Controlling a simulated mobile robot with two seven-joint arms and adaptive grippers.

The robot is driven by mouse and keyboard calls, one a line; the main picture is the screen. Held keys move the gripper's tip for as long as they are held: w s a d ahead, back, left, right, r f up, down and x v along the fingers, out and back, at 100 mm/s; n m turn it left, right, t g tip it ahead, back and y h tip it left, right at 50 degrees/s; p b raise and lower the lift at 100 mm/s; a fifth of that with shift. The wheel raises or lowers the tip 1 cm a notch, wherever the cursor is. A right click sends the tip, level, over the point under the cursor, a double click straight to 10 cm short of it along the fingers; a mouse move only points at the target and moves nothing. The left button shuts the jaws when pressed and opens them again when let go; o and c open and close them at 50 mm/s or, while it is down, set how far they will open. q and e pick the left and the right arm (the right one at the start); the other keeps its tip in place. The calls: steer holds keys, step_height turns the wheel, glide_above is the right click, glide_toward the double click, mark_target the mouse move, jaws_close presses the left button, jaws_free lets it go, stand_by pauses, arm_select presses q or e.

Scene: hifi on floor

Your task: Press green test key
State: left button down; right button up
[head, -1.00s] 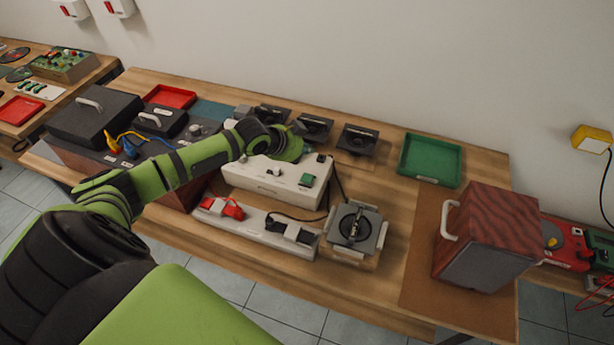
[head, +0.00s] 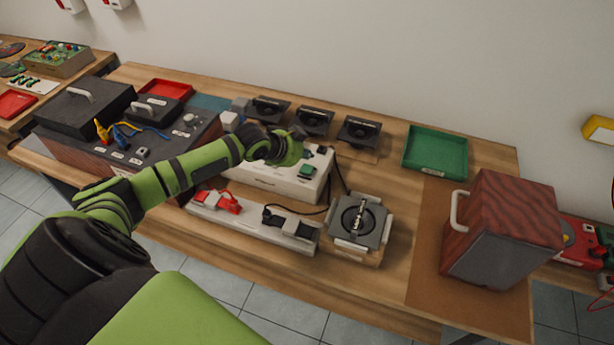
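My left arm comes in from the left over the dark unit and the white box. My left gripper (head: 300,134) is at the far side of the white box, just behind and left of the green key in the picture. It looks apart from the key. Its fingers are small, dark and mostly hidden by my wrist, so their opening does not show. My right gripper is out of view.
Three black speaker-like units (head: 314,120) stand behind the box. A white strip with red and black connectors (head: 250,222) and a clamp-like fixture (head: 358,222) are in front. A green tray (head: 434,170) and wood-grain cabinet (head: 503,230) stand right. A dark unit with cables (head: 90,144) stands left.

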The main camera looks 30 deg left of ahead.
mark_target(311, 167)
arm_select(q)
steer(key=shift+f+b, duration=0.4)
steer(key=shift+f, duration=0.9)
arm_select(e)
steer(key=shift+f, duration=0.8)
arm_select(q)
steer(key=shift+f, duration=0.4)
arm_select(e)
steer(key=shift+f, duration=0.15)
arm_select(q)
steer(key=shift+f+b, duration=0.45)
steer(key=shift+f, duration=0.15)
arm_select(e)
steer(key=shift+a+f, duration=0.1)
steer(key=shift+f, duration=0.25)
arm_select(q)
steer(key=shift+r, duration=0.1)
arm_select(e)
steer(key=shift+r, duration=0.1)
arm_select(q)
steer(key=shift+r+p, duration=0.9)
steer(key=shift+p, duration=0.05)
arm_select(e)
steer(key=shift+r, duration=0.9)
